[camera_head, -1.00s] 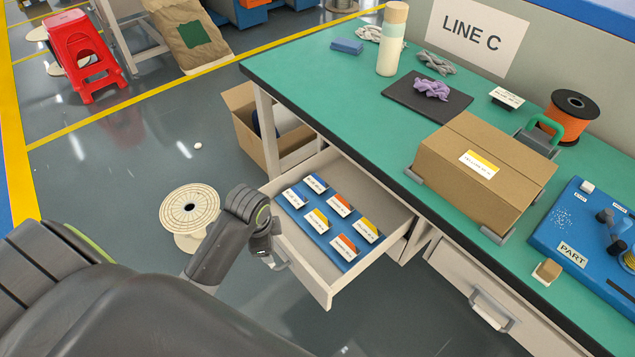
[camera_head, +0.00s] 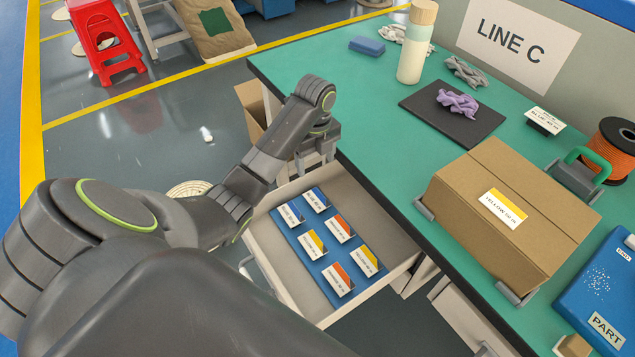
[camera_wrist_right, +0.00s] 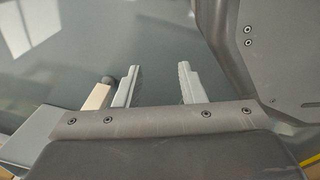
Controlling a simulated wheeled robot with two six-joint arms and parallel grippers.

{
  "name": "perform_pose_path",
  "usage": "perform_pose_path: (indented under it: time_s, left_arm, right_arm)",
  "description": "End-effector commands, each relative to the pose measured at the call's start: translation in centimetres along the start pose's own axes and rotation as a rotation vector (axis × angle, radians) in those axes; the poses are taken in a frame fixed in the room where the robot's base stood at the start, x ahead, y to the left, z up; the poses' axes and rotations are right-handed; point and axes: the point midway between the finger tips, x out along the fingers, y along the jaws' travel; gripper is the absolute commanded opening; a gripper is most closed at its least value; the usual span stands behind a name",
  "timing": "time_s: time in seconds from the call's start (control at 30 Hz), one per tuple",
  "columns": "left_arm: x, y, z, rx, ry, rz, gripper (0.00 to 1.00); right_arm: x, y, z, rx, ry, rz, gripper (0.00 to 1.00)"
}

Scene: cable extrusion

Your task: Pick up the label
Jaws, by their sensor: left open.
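My left gripper (camera_head: 316,168) is open, empty and fingers down, near the drawer's back left corner by the table edge, apart from the labels. The right gripper (camera_wrist_right: 158,76) is open and empty in the right wrist view, over grey floor.
A cardboard box (camera_head: 515,215) with a yellow label (camera_head: 502,208) sits on the green table (camera_head: 378,128). A dark mat (camera_head: 430,105) holds a purple cloth. A card on a black stand (camera_head: 545,121) stands behind the box. An open carton (camera_head: 250,112) is on the floor.

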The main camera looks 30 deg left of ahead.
Motion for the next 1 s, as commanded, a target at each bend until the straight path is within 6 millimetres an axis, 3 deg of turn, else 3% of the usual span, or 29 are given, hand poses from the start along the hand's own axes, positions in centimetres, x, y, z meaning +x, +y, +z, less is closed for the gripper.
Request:
perform_pose_path:
  time_s: [0.03, 0.33, 0.7, 1.0]
  left_arm:
    - [1.2, 0.0, 0.0, 0.000, 0.000, -0.001, 0.69]
    - [4.7, 0.0, 0.0, -0.001, 0.000, -0.001, 0.69]
    - [6.9, 0.0, 0.0, -0.002, -0.001, -0.001, 0.69]
    - [8.3, 0.0, 0.0, -0.002, 0.000, -0.002, 0.69]
  right_arm:
    - [0.9, 0.0, -1.9, -0.002, 0.027, 0.002, 0.36]
    - [3.0, -0.1, -3.5, 0.001, 0.023, 0.005, 0.36]
    - [2.1, -0.9, -6.6, 0.024, 0.021, -0.009, 0.36]
    - [0.0, -1.6, -8.8, 0.043, 0.018, -0.027, 0.36]
